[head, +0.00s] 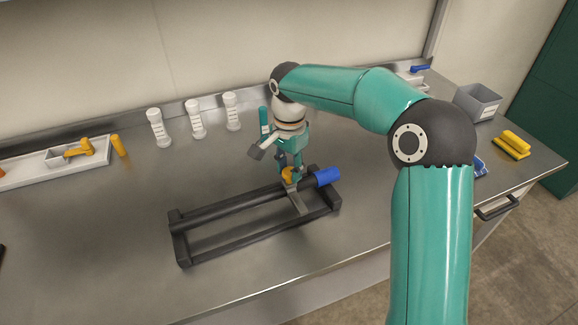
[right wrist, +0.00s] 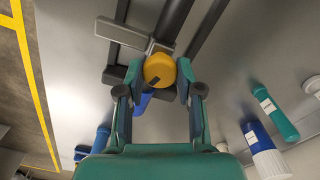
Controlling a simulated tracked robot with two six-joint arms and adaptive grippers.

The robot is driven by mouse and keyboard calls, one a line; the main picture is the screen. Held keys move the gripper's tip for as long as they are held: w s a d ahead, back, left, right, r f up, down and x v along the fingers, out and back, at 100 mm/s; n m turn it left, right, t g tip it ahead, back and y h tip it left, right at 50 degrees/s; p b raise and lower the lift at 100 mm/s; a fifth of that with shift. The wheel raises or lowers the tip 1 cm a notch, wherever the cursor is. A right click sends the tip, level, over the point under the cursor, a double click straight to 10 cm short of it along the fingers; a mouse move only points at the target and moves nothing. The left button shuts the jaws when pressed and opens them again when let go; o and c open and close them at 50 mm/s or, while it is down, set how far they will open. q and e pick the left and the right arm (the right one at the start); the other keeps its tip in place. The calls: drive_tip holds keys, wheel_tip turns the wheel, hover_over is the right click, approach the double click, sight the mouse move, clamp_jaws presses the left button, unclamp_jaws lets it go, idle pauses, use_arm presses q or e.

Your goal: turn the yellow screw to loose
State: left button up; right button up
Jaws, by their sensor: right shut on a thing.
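The yellow screw (head: 287,175) sits on the dark frame (head: 178,240) near its right end. A grey metal bar (head: 297,202) crosses the frame beside it. My right gripper (head: 288,168) comes down from above and is shut on the yellow screw. In the right wrist view the screw's round yellow head (right wrist: 160,70), with a dark mark on it, lies between the two fingertips (right wrist: 160,80). My left gripper is not in view.
Several white bottles (head: 195,119) stand at the back of the steel table (head: 110,230). A white tray (head: 40,172) with yellow parts is at the left. A grey bin (head: 477,102) and yellow blocks (head: 512,143) are at the right.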

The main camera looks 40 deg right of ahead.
drive_tip(key=n+p, duration=0.1)
drive_tip(key=n, duration=0.4)
drive_tip(key=shift+r+p, duration=0.1)
drive_tip(key=shift+p, duration=0.3)
drive_tip(key=n+p, duration=0.1)
drive_tip(key=n, duration=0.4)
drive_tip(key=shift+n+p, duration=0.3)
drive_tip(key=shift+n, duration=0.1)
drive_tip(key=n+p, duration=0.1)
drive_tip(key=n, duration=0.5)
drive_tip(key=shift+p, duration=0.3)
drive_tip(key=n+p, duration=0.1)
drive_tip(key=n, duration=0.4)
drive_tip(key=shift+n, duration=0.3)
drive_tip(key=o, duration=1.2)
